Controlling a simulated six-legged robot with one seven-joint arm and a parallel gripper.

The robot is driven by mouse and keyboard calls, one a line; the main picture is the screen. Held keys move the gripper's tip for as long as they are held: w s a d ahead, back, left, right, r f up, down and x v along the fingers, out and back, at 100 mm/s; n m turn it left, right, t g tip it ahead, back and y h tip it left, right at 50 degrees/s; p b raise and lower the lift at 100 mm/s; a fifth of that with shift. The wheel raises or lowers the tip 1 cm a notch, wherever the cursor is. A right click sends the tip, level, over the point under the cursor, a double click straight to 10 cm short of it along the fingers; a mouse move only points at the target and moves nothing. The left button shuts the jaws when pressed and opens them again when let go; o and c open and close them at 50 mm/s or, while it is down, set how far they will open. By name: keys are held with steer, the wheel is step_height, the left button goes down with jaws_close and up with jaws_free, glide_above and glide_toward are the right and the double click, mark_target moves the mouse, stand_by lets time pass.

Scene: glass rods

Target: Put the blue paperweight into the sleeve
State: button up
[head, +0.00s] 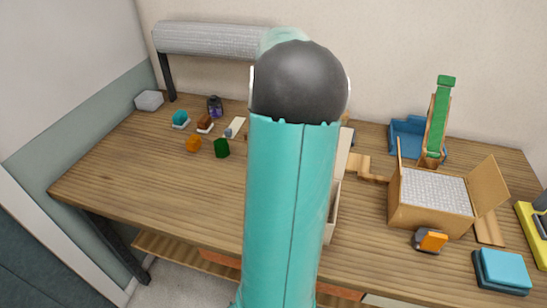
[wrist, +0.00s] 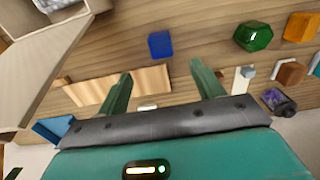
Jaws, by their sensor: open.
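A blue block (wrist: 161,44), which looks like the blue paperweight, lies on the wooden table in the wrist view. In the head view my arm hides that spot. My gripper (wrist: 163,83) is open and empty, its two green fingers apart. The block appears beyond the fingertips, roughly centred between them and not touched. I cannot make out for certain which thing is the sleeve. A pale open box (wrist: 45,62) at the left of the wrist view is cut off by the frame; part of a pale box (head: 332,215) also shows beside my arm in the head view.
A green piece (wrist: 252,37) and an orange piece (wrist: 300,27) lie right of the block in the wrist view. A dark purple bottle (wrist: 279,102) is close by. A wooden board (wrist: 150,80) lies behind the fingers. A padded carton (head: 432,213) stands at the table's right.

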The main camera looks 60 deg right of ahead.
steer(key=f, duration=0.8)
steer(key=shift+s+d+f, duration=0.15)
steer(key=shift+d+f, duration=0.05)
steer(key=shift+f, duration=0.15)
steer(key=shift+w+d+f, duration=0.1)
steer(key=shift+f, duration=1.3)
steer(key=shift+w+d+f, duration=0.1)
steer(key=shift+f, duration=1.25)
steer(key=c, duration=1.2)
steer(key=shift+c, duration=0.6)
steer(key=shift+r, duration=0.15)
